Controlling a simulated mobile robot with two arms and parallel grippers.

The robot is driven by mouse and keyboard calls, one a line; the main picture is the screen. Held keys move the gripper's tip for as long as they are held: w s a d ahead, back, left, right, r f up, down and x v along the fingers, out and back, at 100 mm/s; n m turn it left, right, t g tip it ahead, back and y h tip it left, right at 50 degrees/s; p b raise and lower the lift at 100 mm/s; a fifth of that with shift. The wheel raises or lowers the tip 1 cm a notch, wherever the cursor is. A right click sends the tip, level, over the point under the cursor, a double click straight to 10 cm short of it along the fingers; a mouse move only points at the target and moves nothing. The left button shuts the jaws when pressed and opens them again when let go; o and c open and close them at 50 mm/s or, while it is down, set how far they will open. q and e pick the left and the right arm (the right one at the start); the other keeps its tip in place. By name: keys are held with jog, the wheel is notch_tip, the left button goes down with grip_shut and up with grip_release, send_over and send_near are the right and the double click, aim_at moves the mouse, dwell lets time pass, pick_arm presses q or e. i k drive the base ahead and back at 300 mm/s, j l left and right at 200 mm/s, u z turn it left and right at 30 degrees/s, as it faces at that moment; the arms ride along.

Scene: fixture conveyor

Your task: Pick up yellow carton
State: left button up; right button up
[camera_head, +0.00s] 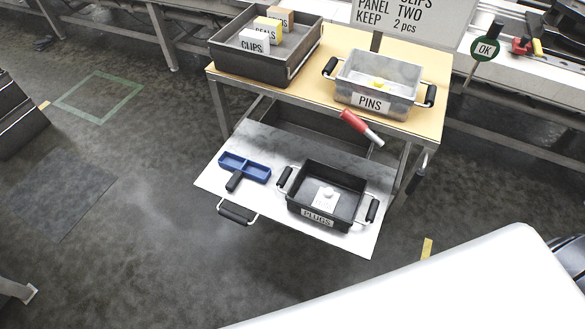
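The yellow carton (269,23), its front label reading as SEALS and partly covered, stands in a dark grey bin (262,72) on the upper table level. It is between a white carton marked CLIPS (254,41) in front and a brown carton (282,17) behind, all close together. The lower part of the yellow carton is hidden by the white one. Neither of my grippers shows in this view.
Right of the bin on the wooden top (320,88) stands a grey PINS tray (370,102) with black handles. A red-and-white tool (361,127) overhangs the front edge. The lower shelf (216,182) holds a blue tray (244,168) and a PLUGS tray (318,214). A sign (400,16) stands behind.

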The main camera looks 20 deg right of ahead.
aim_at(264, 24)
jog(key=i+j+z, duration=0.1)
jog(key=z, duration=0.3)
jog(key=i+j+z, duration=0.1)
jog(key=z, duration=0.25)
jog(key=j+z, duration=0.25)
jog(key=z, duration=0.15)
jog(key=i+j+z, duration=0.1)
jog(key=z, duration=0.25)
jog(key=j, duration=0.1)
